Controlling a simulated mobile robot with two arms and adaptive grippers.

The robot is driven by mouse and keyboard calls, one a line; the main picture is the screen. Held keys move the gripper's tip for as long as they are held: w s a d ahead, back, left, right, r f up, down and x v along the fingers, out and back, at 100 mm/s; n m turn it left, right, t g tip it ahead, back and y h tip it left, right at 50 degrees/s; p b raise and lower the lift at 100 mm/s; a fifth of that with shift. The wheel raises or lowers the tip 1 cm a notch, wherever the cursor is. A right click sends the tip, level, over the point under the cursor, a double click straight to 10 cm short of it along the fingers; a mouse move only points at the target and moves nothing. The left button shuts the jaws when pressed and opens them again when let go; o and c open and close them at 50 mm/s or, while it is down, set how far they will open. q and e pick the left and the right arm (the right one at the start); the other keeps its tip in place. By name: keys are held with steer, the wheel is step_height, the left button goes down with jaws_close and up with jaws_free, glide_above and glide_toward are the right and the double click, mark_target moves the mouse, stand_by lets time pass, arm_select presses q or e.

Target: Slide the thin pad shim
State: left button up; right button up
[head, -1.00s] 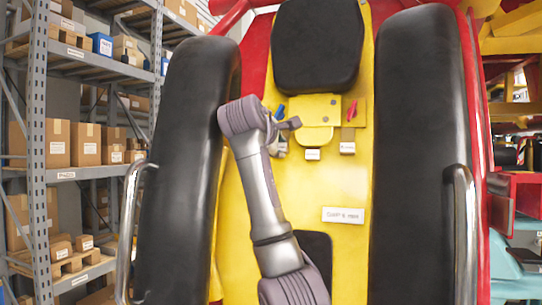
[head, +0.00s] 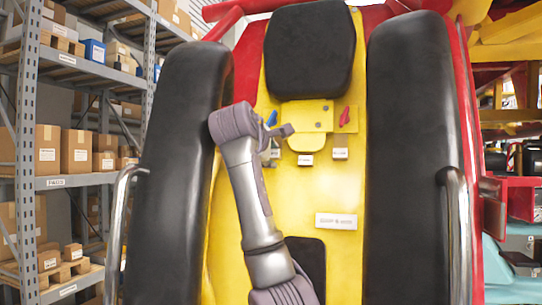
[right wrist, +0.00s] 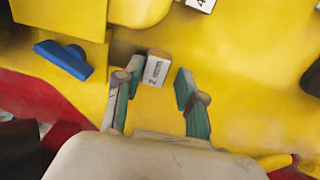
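A small block with a white label (right wrist: 155,70) shows in the right wrist view against the yellow panel; its print looks like "2" and a blurred word. My right gripper (right wrist: 158,82) is open, with a fingertip on each side of the block. The block is closer to the left finger; I cannot tell whether they touch. In the head view my right gripper (head: 272,158) is small and partly hidden by my wrist at the left side of the panel. Two other labelled blocks, a middle one (head: 305,160) and a right one (head: 340,154), are beside it. My left gripper is not in view.
A blue lever (head: 271,118) and a red lever (head: 345,117) stand out above the blocks. Thick black side pads (head: 185,140) (head: 415,150) flank the yellow panel (head: 325,190). Metal grab bars (head: 118,230) (head: 458,230) stand at both sides. Shelves with boxes are at left.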

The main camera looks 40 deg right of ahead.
steer(key=v, duration=1.1)
steer(key=shift+s+a, duration=0.15)
steer(key=shift+a, duration=0.1)
steer(key=shift+r, duration=0.15)
